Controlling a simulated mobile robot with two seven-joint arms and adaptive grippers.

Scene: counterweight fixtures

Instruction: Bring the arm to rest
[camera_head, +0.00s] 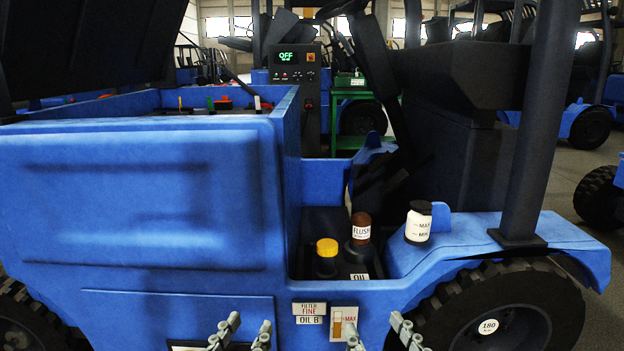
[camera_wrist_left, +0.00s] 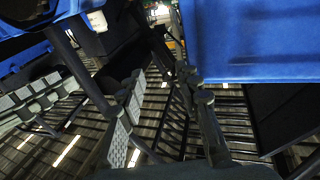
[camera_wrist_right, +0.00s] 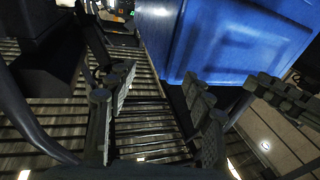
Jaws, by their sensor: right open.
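My left gripper (camera_head: 245,334) is at the bottom edge of the head view, in front of the blue vehicle's side (camera_head: 140,200). Its two fingers stand apart with nothing between them. My right gripper (camera_head: 380,335) is to its right at the same height, in front of the vehicle below the oil bay. Its fingers are also apart and empty. Most of both arms is hidden.
A brown FLUSH bottle (camera_head: 361,229) and a yellow-capped filler (camera_head: 327,256) are in the bay. A white MAX/MIN bottle (camera_head: 418,223) stands on the fender. Label plates (camera_head: 309,314) are on the vehicle's side. A panel reading OFF (camera_head: 286,57) stands behind. A wheel (camera_head: 500,310) is right.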

